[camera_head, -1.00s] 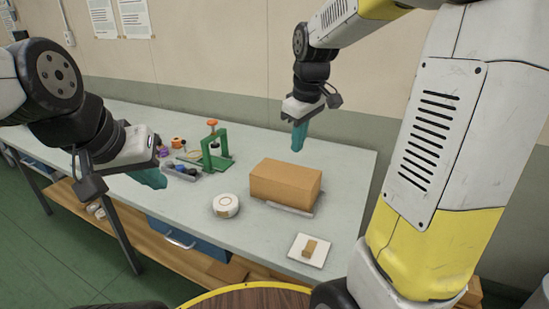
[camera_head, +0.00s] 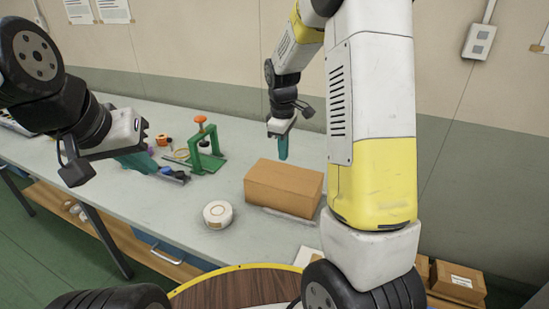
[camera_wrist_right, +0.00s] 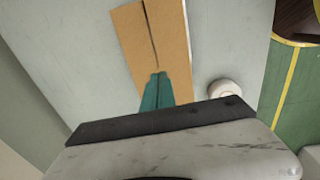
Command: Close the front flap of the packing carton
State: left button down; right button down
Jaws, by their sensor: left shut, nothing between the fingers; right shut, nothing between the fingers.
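The packing carton (camera_head: 283,188) is a brown box on the table, its top looking nearly flat in the head view. In the right wrist view its top (camera_wrist_right: 130,32) shows two panels with a narrow dark gap between them. My right gripper (camera_head: 283,158) is shut and empty, pointing down at the carton's far edge. In the right wrist view its teal fingertips (camera_wrist_right: 158,74) overlap the carton top near the gap's end; I cannot tell whether they touch it. My left gripper (camera_head: 150,163) is shut and empty, left of the carton near the green stand.
A white tape roll (camera_head: 217,214) lies left of the carton. A green stand (camera_head: 207,152) with an orange knob and small items stand further left. A white tile (camera_head: 307,257) is mostly hidden by my right arm. Boxes (camera_head: 458,281) sit low at the right.

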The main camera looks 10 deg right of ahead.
aim_at(284, 175)
jog(key=f, duration=0.6)
jog(key=shift+w+d+f, duration=0.15)
jog(key=shift+w+f, duration=0.05)
jog(key=shift+f, duration=0.15)
